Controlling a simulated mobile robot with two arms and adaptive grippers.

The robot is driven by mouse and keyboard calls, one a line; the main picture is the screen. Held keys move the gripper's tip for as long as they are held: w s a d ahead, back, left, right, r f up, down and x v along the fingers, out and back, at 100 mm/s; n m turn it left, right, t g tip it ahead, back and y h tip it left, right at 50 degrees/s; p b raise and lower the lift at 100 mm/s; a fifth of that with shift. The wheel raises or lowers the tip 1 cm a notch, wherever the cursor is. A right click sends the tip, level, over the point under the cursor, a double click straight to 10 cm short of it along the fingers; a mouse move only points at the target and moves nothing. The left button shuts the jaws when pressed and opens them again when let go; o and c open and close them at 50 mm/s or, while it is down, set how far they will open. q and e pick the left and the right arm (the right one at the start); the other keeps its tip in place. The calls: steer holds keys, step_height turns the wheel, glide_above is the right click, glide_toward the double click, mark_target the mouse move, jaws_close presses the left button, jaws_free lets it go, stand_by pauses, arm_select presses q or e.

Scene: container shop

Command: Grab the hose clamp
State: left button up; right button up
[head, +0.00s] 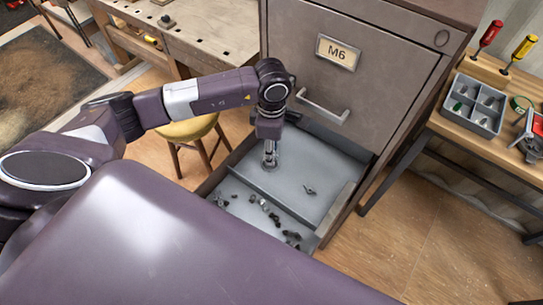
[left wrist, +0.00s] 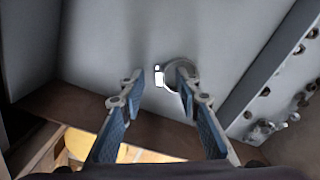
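The hose clamp (left wrist: 173,64) is a thin metal ring with a bright white screw housing, lying on the grey floor of an open drawer (head: 300,172). My left gripper (head: 270,165) points straight down into the drawer's larger compartment. In the left wrist view its two blue-padded fingers (left wrist: 160,82) are spread apart, with the clamp's bright part between the tips. The right-hand finger overlaps the ring; I cannot tell whether they touch. In the head view the gripper hides most of the clamp. My right gripper is not in view.
A low divider (head: 270,200) separates a compartment of several loose small parts (head: 264,205). Another small metal piece (head: 309,189) lies right of my gripper. The cabinet front (head: 345,75) labelled M6 rises just behind, and a yellow stool (head: 187,130) stands left.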

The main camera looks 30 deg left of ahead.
arm_select(q)
jaws_close()
